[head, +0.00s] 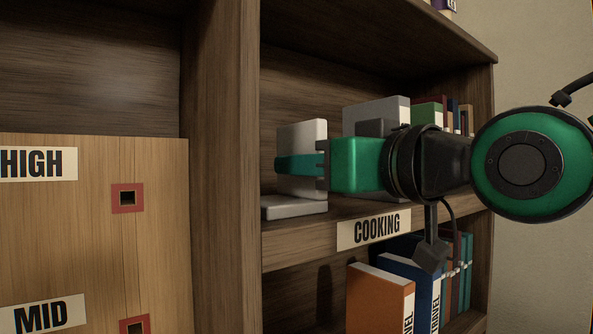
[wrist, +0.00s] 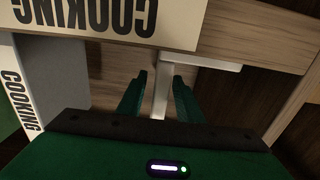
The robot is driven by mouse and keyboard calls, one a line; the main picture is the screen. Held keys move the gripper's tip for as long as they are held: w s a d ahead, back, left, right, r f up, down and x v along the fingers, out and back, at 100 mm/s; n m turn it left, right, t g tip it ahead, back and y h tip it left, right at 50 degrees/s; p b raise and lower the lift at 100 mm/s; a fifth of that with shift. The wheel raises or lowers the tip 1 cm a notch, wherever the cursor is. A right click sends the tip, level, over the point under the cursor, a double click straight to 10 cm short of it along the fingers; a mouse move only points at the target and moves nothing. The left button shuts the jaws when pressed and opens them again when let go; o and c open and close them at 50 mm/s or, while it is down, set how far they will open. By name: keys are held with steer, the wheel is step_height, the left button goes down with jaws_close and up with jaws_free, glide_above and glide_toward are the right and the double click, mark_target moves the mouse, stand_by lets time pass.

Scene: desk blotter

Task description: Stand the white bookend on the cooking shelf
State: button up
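The white bookend (head: 308,135) stands upright on the cooking shelf (head: 290,248), its flat foot (head: 293,208) on the board near the left wall. My gripper (head: 298,165) reaches in from the right at the height of the upright plate, and a green finger crosses in front of it. In the wrist view my gripper (wrist: 160,85) has its two fingers apart, one on each side of the bookend's plate (wrist: 162,97). Small gaps show beside the plate.
A COOKING label (head: 373,229) is on the shelf's front edge. Books (head: 376,110) stand behind my gripper, to the bookend's right. More books (head: 380,295) fill the shelf below. A wooden panel (head: 70,225) with HIGH and MID labels is at the left.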

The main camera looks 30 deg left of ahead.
steer(key=v, duration=0.7)
steer(key=shift+s+d, duration=0.15)
steer(key=shift+d, duration=0.05)
